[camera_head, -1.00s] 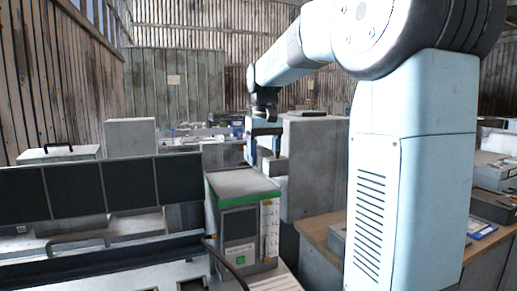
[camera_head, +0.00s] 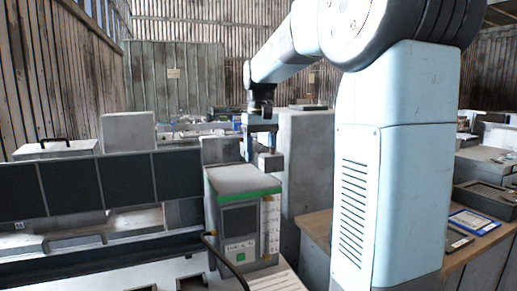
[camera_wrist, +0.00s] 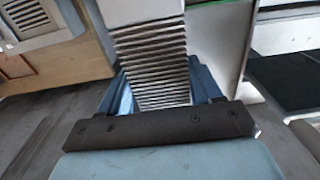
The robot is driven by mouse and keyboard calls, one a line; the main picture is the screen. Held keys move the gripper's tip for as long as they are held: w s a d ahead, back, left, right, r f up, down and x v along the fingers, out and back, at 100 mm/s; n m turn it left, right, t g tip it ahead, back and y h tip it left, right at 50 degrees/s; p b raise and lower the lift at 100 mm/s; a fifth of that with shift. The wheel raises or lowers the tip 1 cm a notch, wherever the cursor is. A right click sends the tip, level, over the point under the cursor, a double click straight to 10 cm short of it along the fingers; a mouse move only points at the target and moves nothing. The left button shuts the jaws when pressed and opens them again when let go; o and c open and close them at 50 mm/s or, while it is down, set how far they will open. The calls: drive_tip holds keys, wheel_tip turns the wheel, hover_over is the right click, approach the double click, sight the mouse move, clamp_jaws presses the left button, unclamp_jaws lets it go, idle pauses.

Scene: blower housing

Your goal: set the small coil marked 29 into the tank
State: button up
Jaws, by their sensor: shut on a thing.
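My gripper (camera_head: 259,145) hangs at the end of the outstretched arm, behind and above the box with the green band. It is shut on a pale grey ribbed piece, taken as the small coil (camera_wrist: 150,62); its close fins show between the blue fingers in the wrist view. In the head view a small grey block (camera_head: 270,162) shows at the fingers. The mark 29 is not readable. The tank cannot be told for sure; the grey box with a green band (camera_head: 243,183) has a dark panel and a scale strip on its front. The inside of any tank is hidden.
A tall grey cabinet (camera_head: 305,165) stands close right of the gripper. A row of dark panels (camera_head: 100,186) runs along the left. A wooden-topped bench (camera_head: 316,225) with trays is at the right. A dark cable (camera_head: 225,262) curves before the green-banded box.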

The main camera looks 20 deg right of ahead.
drive_tip(key=shift+w+f, duration=0.15)
drive_tip(key=shift+f, duration=0.5)
drive_tip(key=shift+w+f, duration=0.15)
drive_tip(key=shift+f, duration=0.45)
drive_tip(key=shift+w+f, duration=0.15)
drive_tip(key=shift+w, duration=0.1)
drive_tip(key=shift+w+f, duration=0.15)
drive_tip(key=shift+w, duration=2.65)
drive_tip(key=shift+s, duration=0.1)
drive_tip(key=shift+f, duration=1.2)
drive_tip(key=o, duration=1.5)
drive_tip(key=shift+c, duration=0.2)
